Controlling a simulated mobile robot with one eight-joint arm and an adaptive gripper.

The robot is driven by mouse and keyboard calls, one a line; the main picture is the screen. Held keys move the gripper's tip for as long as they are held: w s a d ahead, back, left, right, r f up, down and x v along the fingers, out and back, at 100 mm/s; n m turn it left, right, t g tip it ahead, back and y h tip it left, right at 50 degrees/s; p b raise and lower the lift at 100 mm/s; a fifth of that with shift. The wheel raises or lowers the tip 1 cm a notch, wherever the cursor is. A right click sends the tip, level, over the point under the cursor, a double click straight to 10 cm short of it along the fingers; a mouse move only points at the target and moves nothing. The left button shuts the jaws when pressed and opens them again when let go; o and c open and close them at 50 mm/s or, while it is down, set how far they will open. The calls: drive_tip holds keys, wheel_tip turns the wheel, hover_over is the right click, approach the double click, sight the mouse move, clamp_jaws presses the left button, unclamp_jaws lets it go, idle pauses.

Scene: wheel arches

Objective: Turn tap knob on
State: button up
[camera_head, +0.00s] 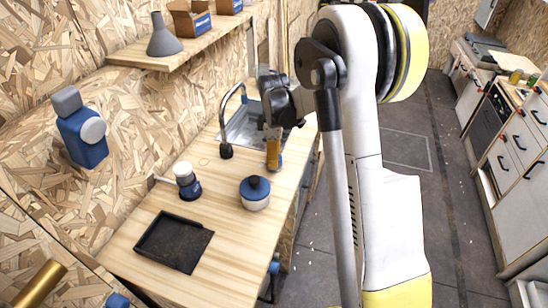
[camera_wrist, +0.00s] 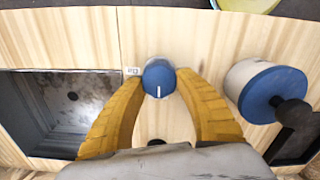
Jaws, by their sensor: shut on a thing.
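The blue tap knob (camera_wrist: 158,77) has a white line on its face, pointing toward the bottom of the wrist view. A small printed label sits beside it on the wooden counter. My gripper (camera_wrist: 161,84) has one yellow finger on each side of the knob, and its tips are shut on it. In the head view my gripper (camera_head: 273,152) points down at the counter beside the sink, with the knob mostly hidden behind it. I see no water in the basin.
A white pot with a blue lid (camera_head: 255,194) stands close to my gripper; it also shows in the wrist view (camera_wrist: 268,88). A blue-and-white bottle (camera_head: 186,181) and a black tray (camera_head: 174,241) are on the counter. A shelf (camera_head: 185,48) hangs above.

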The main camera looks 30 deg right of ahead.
drive_tip(key=shift+m, duration=0.3)
drive_tip(key=m, duration=0.3)
drive_tip(key=shift+m, duration=0.3)
drive_tip(key=m, duration=0.4)
drive_tip(key=shift+d+m, duration=0.15)
drive_tip(key=shift+m, duration=0.15)
drive_tip(key=m, duration=0.4)
drive_tip(key=shift+m, duration=0.3)
drive_tip(key=shift+d+m, duration=0.15)
drive_tip(key=shift+m, duration=2.15)
drive_tip(key=o, duration=1.2)
